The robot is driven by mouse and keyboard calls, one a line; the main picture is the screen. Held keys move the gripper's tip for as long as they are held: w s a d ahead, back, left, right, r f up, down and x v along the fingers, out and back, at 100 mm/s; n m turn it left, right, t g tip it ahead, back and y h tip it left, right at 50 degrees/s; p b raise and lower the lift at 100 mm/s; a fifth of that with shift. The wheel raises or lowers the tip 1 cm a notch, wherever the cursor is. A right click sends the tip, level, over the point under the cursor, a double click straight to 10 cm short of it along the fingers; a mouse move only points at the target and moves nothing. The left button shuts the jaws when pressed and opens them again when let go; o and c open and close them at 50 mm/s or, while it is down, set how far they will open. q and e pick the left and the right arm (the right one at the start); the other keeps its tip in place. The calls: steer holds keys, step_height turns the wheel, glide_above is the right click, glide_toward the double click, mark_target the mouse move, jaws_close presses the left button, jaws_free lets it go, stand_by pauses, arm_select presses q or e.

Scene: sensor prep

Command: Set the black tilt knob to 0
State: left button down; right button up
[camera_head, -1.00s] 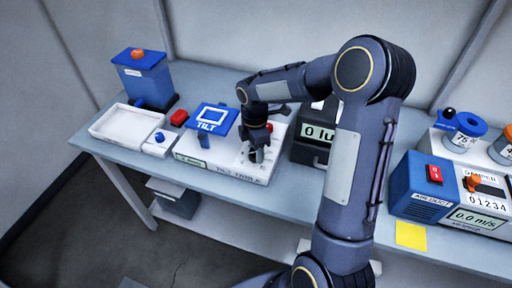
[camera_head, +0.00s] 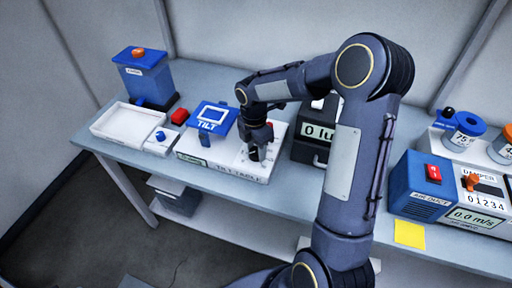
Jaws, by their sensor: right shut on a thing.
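The tilt table (camera_head: 222,172) is a white box labelled "TILT TABLE" on the bench, with a blue platform (camera_head: 211,116) marked "TILT" on its left part. My right gripper (camera_head: 257,153) points down at the right part of its top and is shut on the black tilt knob. The knob is almost wholly hidden by the fingers, so its pointer and setting cannot be read. A small greenish display (camera_head: 193,160) on the table's front is too small to read. My left gripper is not in view.
A black meter reading "0 lu" (camera_head: 318,132) stands close right of the tilt table, partly behind my arm. The blue air duct unit (camera_head: 420,190) and a yellow note (camera_head: 409,233) are at the right.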

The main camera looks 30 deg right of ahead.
mark_target(255, 150)
steer(key=o, duration=1)
steer(key=r, duration=0.7)
steer(key=shift+w+r+b, duration=0.3)
steer(key=shift+r, duration=0.1)
